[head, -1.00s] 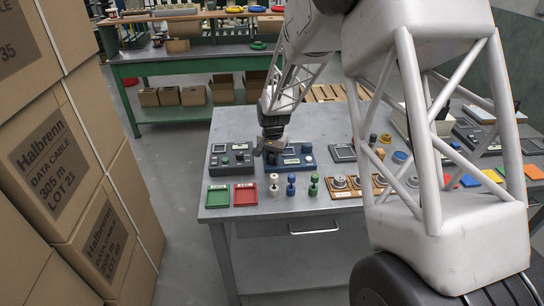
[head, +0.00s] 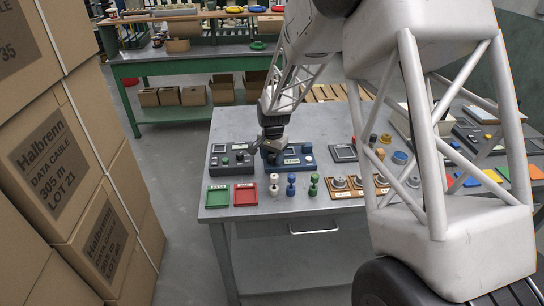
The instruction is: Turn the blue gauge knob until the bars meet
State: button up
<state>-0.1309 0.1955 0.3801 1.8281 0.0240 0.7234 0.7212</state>
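The blue gauge box (head: 291,161) lies on the grey worktable, with a small display and label on its front and a blue knob (head: 306,148) at its right. My gripper (head: 272,151) points down at the left part of this box, at or just above it. The fingers are small and dark here, so I cannot tell whether they are open, shut or on a knob. The gauge bars are too small to read. A dark grey box (head: 232,160) with small knobs stands just left of the blue one.
A green tray (head: 218,194) and a red tray (head: 245,194) lie at the front left. White, blue and green spool-shaped pieces (head: 291,185) stand in front of the blue box. Brown-based dials (head: 341,187) are to the right. Stacked cartons (head: 75,170) rise at far left.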

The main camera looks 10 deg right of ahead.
aim_at(273, 157)
jog(key=shift+n, duration=0.5)
jog(key=n, duration=0.7)
jog(key=shift+n, duration=1.3)
jog(key=shift+r, duration=0.3)
notch_tip(273, 157, up, 8)
jog(key=shift+d+f, duration=0.15)
jog(key=shift+f, duration=0.05)
jog(key=s+d+r, duration=0.3)
jog(key=s+r, duration=0.3)
jog(key=s, duration=0.4)
jog(key=s+d+r+t, duration=0.1)
jog(key=s+d+r, duration=0.2)
jog(key=s+r, duration=0.4)
jog(key=shift+s+r+m, duration=0.2)
jog(key=shift+s+m, duration=0.2)
jog(key=shift+s, duration=1.2)
